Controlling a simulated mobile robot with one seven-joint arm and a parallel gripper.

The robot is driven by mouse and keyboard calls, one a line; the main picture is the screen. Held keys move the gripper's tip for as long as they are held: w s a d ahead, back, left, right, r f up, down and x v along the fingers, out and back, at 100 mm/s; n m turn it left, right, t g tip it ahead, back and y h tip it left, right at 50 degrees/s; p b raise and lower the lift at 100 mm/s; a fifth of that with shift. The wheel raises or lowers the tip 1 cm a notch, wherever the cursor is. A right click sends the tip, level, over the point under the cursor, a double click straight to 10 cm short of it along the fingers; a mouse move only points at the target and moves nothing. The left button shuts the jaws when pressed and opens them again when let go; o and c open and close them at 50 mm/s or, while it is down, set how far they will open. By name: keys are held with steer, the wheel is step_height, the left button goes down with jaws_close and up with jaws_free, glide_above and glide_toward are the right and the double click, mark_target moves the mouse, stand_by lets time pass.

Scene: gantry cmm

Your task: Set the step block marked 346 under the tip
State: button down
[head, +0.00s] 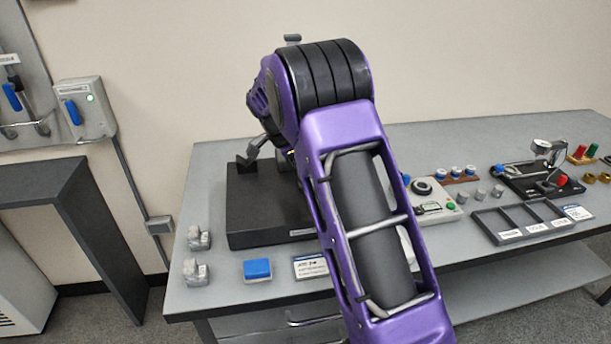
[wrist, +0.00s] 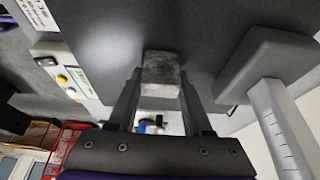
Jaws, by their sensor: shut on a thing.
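My gripper (wrist: 160,95) shows in the wrist view, shut on a grey step block (wrist: 161,68) with a mottled face. No number can be read on it. The block is in front of the dark plate (wrist: 195,25); I cannot tell whether it touches the plate. In the head view my purple arm hides the gripper, the held block and most of the measuring machine on the dark granite base (head: 262,215). The tip cannot be made out in either view. Two other grey step blocks (head: 198,237) (head: 196,272) stand at the table's left end.
A grey post with a dark foot (wrist: 268,65) is close at the gripper's right in the wrist view. On the table (head: 225,305) are a blue block (head: 257,268), a card (head: 310,266), a control box (head: 435,205) and a labelled divided tray (head: 520,222).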

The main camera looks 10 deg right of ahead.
steer(key=shift+f, duration=0.25)
steer(key=shift+c, duration=1.2)
jaws_free()
steer(key=shift+r, duration=0.1)
steer(key=p+v, duration=0.2)
steer(key=v, duration=1.5)
steer(key=shift+a, duration=0.15)
